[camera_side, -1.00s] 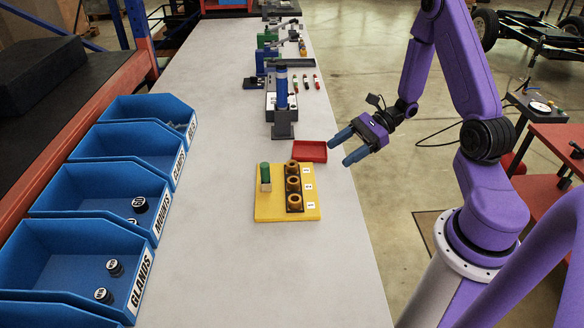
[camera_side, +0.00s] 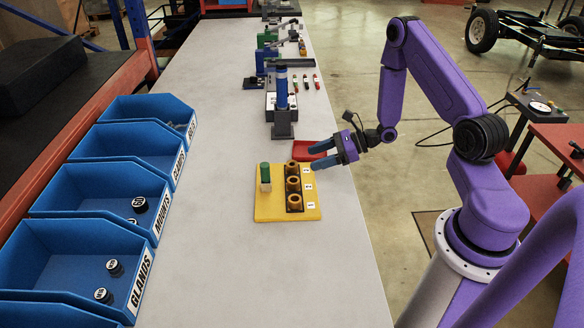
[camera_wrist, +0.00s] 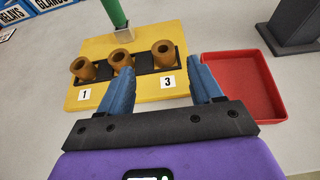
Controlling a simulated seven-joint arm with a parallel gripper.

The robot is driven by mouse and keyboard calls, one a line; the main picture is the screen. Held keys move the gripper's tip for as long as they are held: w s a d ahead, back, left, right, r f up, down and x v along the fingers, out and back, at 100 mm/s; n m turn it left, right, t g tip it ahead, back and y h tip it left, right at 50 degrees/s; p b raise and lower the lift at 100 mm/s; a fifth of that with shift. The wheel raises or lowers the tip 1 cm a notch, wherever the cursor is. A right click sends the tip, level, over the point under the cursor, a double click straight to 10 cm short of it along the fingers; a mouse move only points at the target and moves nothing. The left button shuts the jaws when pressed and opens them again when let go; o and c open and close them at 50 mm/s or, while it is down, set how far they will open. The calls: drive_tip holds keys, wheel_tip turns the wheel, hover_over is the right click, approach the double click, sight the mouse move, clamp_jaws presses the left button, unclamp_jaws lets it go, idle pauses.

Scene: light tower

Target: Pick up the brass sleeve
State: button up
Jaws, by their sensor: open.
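Three brass sleeves stand upright in a row on a dark strip of the yellow board (camera_side: 271,212). The far one (camera_side: 292,167) is by label 3 and also shows in the wrist view (camera_wrist: 164,53). The middle one (camera_side: 293,184) shows in the wrist view (camera_wrist: 121,59), partly behind a finger. The near one (camera_side: 294,201) is by label 1 and shows at left in the wrist view (camera_wrist: 83,69). My gripper (camera_side: 312,158) is open and empty, above and right of the board's far end. In the wrist view its blue fingers (camera_wrist: 163,80) spread below the label 3 sleeve.
A green-topped post (camera_side: 265,172) stands on the board's left side. A red tray (camera_side: 322,147) lies just behind my fingers. A dark stand with a blue column (camera_side: 282,110) is farther back. Blue bins (camera_side: 100,205) line the left edge; the bench between is clear.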

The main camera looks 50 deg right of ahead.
sight(289, 165)
drive_tip(key=shift+x, duration=3.35)
drive_tip(key=shift+w+d, duration=0.15)
drive_tip(key=c, duration=1.2)
